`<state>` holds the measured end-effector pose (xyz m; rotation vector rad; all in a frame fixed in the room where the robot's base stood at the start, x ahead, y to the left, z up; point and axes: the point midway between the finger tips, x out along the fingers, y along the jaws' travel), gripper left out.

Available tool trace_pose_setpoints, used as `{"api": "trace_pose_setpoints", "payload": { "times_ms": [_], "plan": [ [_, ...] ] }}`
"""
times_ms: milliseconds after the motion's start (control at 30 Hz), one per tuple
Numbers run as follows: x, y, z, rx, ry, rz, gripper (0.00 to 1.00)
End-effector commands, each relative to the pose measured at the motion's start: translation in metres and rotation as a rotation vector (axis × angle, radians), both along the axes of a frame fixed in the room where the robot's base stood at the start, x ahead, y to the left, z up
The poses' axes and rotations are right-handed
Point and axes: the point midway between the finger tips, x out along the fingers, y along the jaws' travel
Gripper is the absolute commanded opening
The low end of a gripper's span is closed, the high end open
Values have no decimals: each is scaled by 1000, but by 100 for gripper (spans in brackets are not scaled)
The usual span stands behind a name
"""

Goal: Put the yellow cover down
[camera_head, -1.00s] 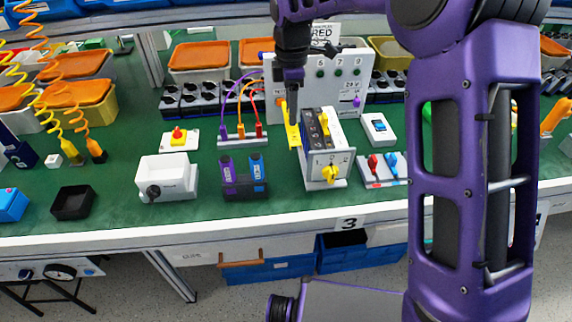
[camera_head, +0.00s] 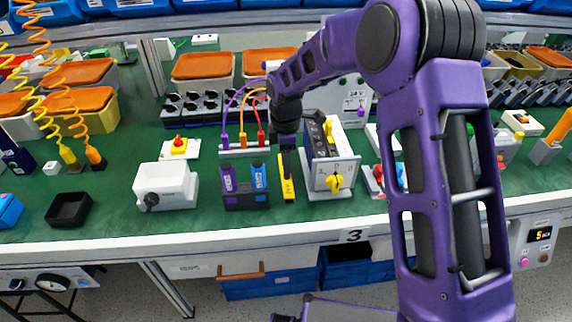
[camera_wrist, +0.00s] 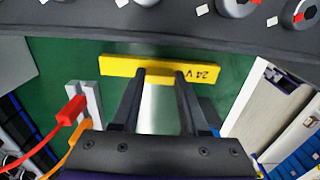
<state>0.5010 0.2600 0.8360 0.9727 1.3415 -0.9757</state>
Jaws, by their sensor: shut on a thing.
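The yellow cover (camera_head: 287,190) is a narrow bar marked "24 V" in the wrist view (camera_wrist: 118,66). My gripper (camera_head: 287,172) is shut on it; in the wrist view both fingertips (camera_wrist: 160,75) meet the bar. The cover is at the front of the green bench, just left of the rotary switch box (camera_head: 343,172). I cannot tell whether it touches the bench.
The block with purple and blue cells (camera_head: 245,188) stands close left of the cover. Behind are a strip with purple, orange and red cables (camera_head: 235,150) and a white panel (camera_head: 355,120). The bench's front edge (camera_head: 270,228) is near. Bare green surface lies around the black tray (camera_head: 69,209).

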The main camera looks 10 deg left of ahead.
Motion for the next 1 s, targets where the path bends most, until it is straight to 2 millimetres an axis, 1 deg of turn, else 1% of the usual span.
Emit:
{"api": "trace_pose_setpoints", "payload": {
  "times_ms": [167, 300, 333, 467, 500, 800, 867, 967, 1000],
  "plan": [
    [0, 0, 1, 0, -1, 0, 0],
    [0, 0, -3, 0, -1, 0, 0],
    [0, 0, -2, 1, -2, 0, 47],
    [1, 0, -2, 0, -1, -1, 71],
    [1, 0, -2, 1, -2, -1, 74],
    [1, 0, 1, 1, -2, -1, 74],
    [1, 0, 5, 1, -3, -1, 74],
    [2, 0, 20, 3, -5, -2, 74],
    [2, 0, 28, 2, -6, -2, 74]
  ]
}}
